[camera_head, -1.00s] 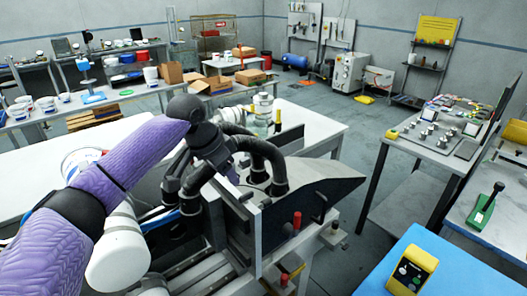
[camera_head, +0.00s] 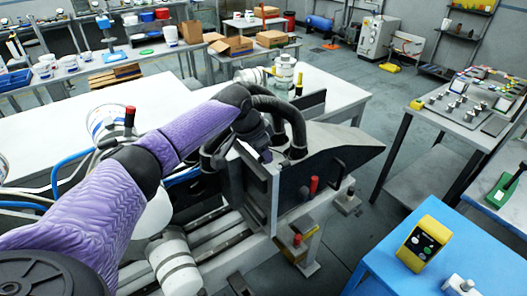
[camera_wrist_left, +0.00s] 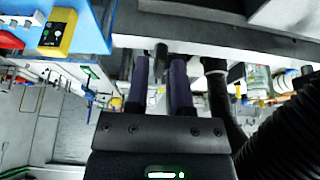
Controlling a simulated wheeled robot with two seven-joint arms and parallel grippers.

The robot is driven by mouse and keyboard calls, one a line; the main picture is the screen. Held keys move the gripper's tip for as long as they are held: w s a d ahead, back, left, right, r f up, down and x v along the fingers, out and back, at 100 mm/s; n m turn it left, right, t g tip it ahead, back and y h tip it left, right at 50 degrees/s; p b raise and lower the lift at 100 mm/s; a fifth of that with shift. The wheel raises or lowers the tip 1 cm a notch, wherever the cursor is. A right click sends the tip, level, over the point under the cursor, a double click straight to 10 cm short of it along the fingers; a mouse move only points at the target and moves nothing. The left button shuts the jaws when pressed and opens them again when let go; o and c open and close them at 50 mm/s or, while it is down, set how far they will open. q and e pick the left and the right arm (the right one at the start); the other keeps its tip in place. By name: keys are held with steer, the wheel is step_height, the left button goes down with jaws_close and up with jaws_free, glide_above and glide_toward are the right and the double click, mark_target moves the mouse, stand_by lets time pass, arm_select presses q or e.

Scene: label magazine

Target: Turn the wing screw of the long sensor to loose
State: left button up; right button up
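My left arm, in a purple sleeve, reaches from the left to the grey machine (camera_head: 335,148) in the head view. Its hand is largely hidden there among black hoses (camera_head: 290,112). In the left wrist view the two fingers of my left gripper (camera_wrist_left: 161,70) stand apart with a gap between them. A short dark cylinder (camera_wrist_left: 160,50) shows in line with that gap, under the machine's pale edge. I cannot tell whether it is the wing screw, or whether the fingers touch it. I cannot pick out the long sensor for certain. My right gripper is in neither view.
Red-topped posts (camera_head: 313,186) stand on the machine's near side. A yellow box with buttons (camera_head: 425,243) sits on the blue table (camera_head: 465,262) at the lower right. White tabletop (camera_head: 60,140) lies behind the arm. A bench with small metal parts (camera_head: 462,140) stands right.

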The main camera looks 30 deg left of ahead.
arm_select(q)
jaws_close()
